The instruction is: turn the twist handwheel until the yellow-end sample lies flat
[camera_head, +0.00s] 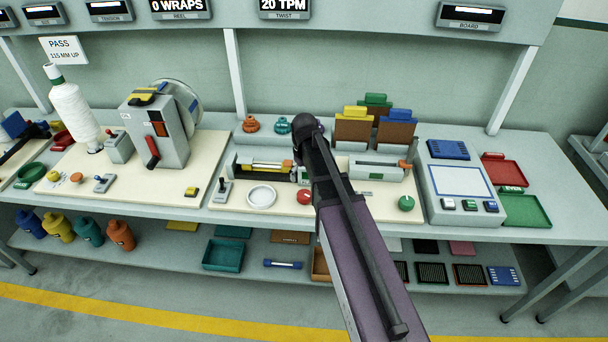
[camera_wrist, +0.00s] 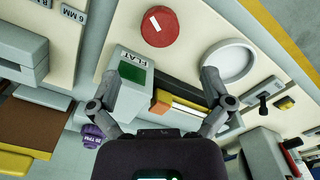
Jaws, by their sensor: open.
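A red round knob with a white mark (camera_wrist: 160,27) shows in the wrist view, beyond my fingertips; in the head view the red knob (camera_head: 304,197) sits on the cream board. Beside it is a grey box labelled FLAT with a green window (camera_wrist: 133,72). A yellow bar (camera_wrist: 186,110) with an orange end lies in a dark slot next to this box; in the head view the yellow bar (camera_head: 262,166) is left of my arm. Its tilt is unclear. My gripper (camera_wrist: 160,76) is open and empty above the box and bar, its fingers spread, apart from the knob.
A white ring dish (camera_head: 261,196) and a small lever (camera_head: 223,190) stand left of the red knob. A green knob (camera_head: 406,203) and a grey fixture (camera_head: 377,167) are to the right. Upright brown boards (camera_head: 355,128) stand behind. My arm covers part of the bench.

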